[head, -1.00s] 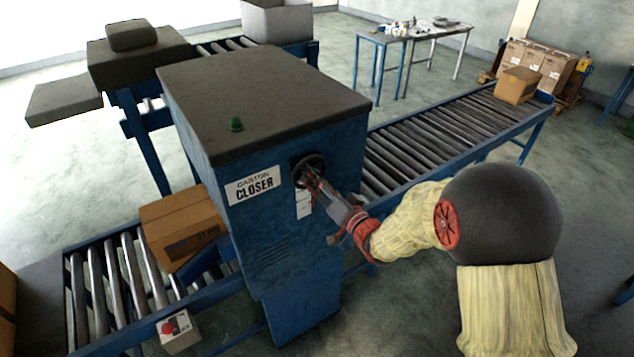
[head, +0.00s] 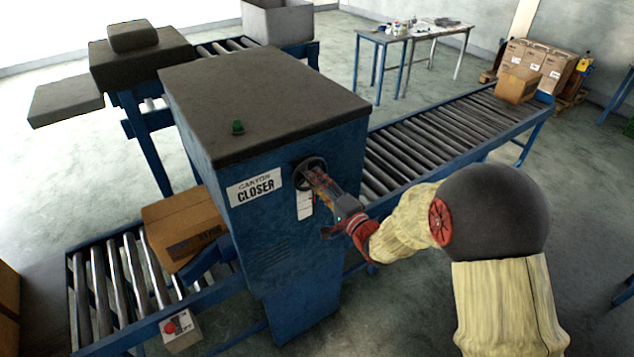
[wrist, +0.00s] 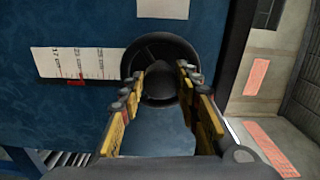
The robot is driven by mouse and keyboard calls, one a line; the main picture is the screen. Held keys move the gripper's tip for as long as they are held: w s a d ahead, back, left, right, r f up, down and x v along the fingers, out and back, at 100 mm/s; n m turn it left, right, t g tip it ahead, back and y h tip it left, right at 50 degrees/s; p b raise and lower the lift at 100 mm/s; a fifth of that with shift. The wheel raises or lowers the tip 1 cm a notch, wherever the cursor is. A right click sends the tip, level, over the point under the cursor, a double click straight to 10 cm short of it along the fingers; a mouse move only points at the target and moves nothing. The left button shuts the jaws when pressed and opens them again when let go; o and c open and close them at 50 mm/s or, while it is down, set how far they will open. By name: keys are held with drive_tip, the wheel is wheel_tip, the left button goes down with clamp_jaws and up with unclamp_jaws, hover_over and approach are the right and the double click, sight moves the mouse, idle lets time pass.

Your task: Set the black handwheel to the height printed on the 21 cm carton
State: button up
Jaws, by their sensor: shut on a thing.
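The black handwheel (head: 302,171) is on the front of the blue carton closer (head: 275,235). It also shows at the top middle of the wrist view (wrist: 160,52). My gripper (head: 316,178) is shut on the handwheel, with one yellow-edged finger on each side in the wrist view (wrist: 161,88). A white scale (wrist: 85,63) with cm markings lies left of the wheel. Its red pointer (wrist: 77,81) sits near the middle label, which is hard to read. A brown carton (head: 178,222) with dark, illegible print lies on the rollers left of the closer.
A roller conveyor (head: 425,140) runs to the back right, bearing another carton (head: 517,86). A box with a red button (head: 180,328) is on the front left conveyor. A table (head: 400,38) stands at the back.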

drive_tip(key=shift+m, duration=0.4)
drive_tip(key=o, duration=1.2)
drive_tip(key=shift+c, duration=0.2)
drive_tip(key=v, duration=1.2)
